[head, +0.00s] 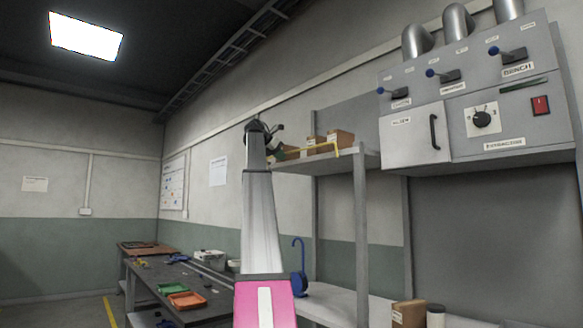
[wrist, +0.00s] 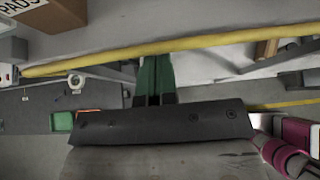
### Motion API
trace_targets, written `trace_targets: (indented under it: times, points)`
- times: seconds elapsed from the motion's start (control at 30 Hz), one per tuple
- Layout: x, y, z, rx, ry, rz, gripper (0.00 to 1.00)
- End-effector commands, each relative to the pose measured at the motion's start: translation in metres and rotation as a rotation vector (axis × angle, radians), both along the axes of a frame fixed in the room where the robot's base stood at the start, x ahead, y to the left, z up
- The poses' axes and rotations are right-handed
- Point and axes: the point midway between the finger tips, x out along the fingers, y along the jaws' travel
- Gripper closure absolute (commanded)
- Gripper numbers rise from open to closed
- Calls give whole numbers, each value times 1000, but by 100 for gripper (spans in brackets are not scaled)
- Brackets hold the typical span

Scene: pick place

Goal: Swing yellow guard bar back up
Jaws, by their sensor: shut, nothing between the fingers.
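The yellow guard bar (head: 322,152) runs along the front of the upper shelf in the head view. In the wrist view the bar (wrist: 225,39) crosses the upper part of the picture, sloping down to the left. My gripper (head: 262,130) is raised at the shelf's left end in the head view. In the wrist view its green fingers (wrist: 154,62) are together and empty, with their tips right at the bar. I cannot tell whether they touch it. The bar's left end is hard to make out behind my arm in the head view.
Cardboard boxes (head: 340,138) stand on the upper shelf (head: 330,162) behind the bar. A grey control panel (head: 520,110) with levers hangs at the right. A dark workbench (head: 200,290) with green and orange trays is at the lower left. A blue hooked item (head: 299,280) stands below the shelf.

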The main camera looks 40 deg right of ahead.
Motion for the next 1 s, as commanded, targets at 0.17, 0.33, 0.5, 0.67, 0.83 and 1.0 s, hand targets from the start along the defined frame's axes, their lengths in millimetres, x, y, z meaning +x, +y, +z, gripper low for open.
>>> trace_targets:
  times: [0.17,0.33,0.5,0.67,0.83,1.0]
  points:
    - [0,-1,3,-4,-2,0,100]
    - [0,-1,3,-3,-2,0,100]
    - [0,4,3,-2,-1,1,100]
    - [-2,18,4,-2,-1,1,100]
    - [-3,32,5,-3,-1,1,100]
    - [-4,46,6,-2,-1,1,100]
